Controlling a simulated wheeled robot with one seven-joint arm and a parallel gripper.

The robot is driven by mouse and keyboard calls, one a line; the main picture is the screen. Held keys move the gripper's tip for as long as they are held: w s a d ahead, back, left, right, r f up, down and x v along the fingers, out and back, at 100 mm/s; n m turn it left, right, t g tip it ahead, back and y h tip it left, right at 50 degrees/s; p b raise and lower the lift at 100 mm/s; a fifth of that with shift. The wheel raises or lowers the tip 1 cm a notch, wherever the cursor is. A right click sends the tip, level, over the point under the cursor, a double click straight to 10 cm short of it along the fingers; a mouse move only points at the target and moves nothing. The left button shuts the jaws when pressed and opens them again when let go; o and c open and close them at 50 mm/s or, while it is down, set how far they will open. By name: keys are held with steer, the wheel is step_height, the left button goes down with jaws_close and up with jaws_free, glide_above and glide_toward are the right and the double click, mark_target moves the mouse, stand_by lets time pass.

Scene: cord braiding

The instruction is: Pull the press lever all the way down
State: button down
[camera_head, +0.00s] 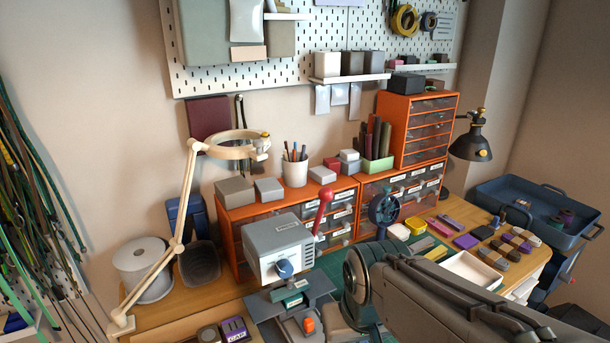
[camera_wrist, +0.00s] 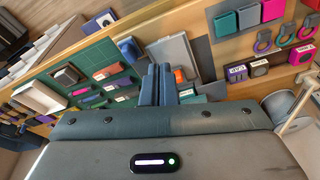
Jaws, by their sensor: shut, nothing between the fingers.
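The press (camera_head: 280,248) is a light grey box on the bench, with a blue knob on its front and a darker base below. Its lever (camera_head: 322,207) has a red grip and stands up at the press's right side, tilted slightly right. My gripper (camera_wrist: 158,72) shows in the wrist view with its blue-grey fingers together and empty. In the head view my arm lies to the right of the press and the fingertips cannot be made out. The lever cannot be made out in the wrist view. I see no contact between gripper and lever.
Orange drawer units (camera_head: 408,132) stand behind the press. A cream lamp arm (camera_head: 186,190) rises to its left. A dark round device on a stand (camera_head: 383,208) is behind my arm. A white tray (camera_head: 472,270) and small coloured blocks lie to the right.

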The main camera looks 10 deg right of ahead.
steer(key=w+d+r+n+t+y+p, duration=0.1)
steer(key=w+r+t+p, duration=0.2)
steer(key=w+r+p, duration=0.6)
steer(key=w+r, duration=1.6)
steer(key=shift+w+d+r+n, duration=0.25)
steer(key=shift+r+n, duration=0.05)
steer(key=shift+r, duration=0.05)
steer(key=f+p, duration=0.1)
steer(key=f, duration=0.2)
steer(key=w+f, duration=0.1)
steer(key=f, duration=0.2)
steer(key=f+p, duration=0.1)
steer(key=f, duration=0.2)
steer(key=shift+w+a+p, duration=0.3)
steer(key=shift+w, duration=0.05)
steer(key=shift+s+f, duration=0.2)
steer(key=shift+s, duration=0.15)
steer(key=shift+d+f+b, duration=0.1)
steer(key=shift+b, duration=0.25)
